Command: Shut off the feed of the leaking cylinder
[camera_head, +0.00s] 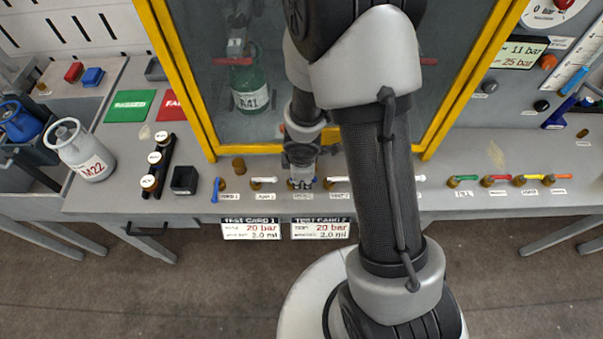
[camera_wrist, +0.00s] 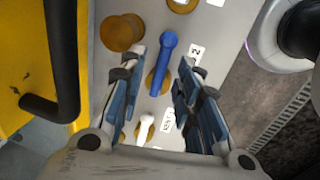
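My gripper (camera_head: 302,181) is over the valve row at the front of the bench, below the yellow-framed cabinet. In the wrist view my gripper (camera_wrist: 161,62) is open, with a blue valve lever (camera_wrist: 165,58) between its two fingers. Contact with the lever cannot be told. A white lever (camera_wrist: 146,128) lies nearer the palm. A green cylinder marked A41 (camera_head: 250,98) stands inside the cabinet, between red parts. A grey cylinder marked M22 (camera_head: 90,168) is at the left of the bench. No leak is visible on either.
Green, red and yellow levers (camera_head: 495,180) are at the right. A brass knob (camera_wrist: 122,33) stands beside the left finger. The yellow cabinet frame (camera_head: 182,80) rises close behind the valves.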

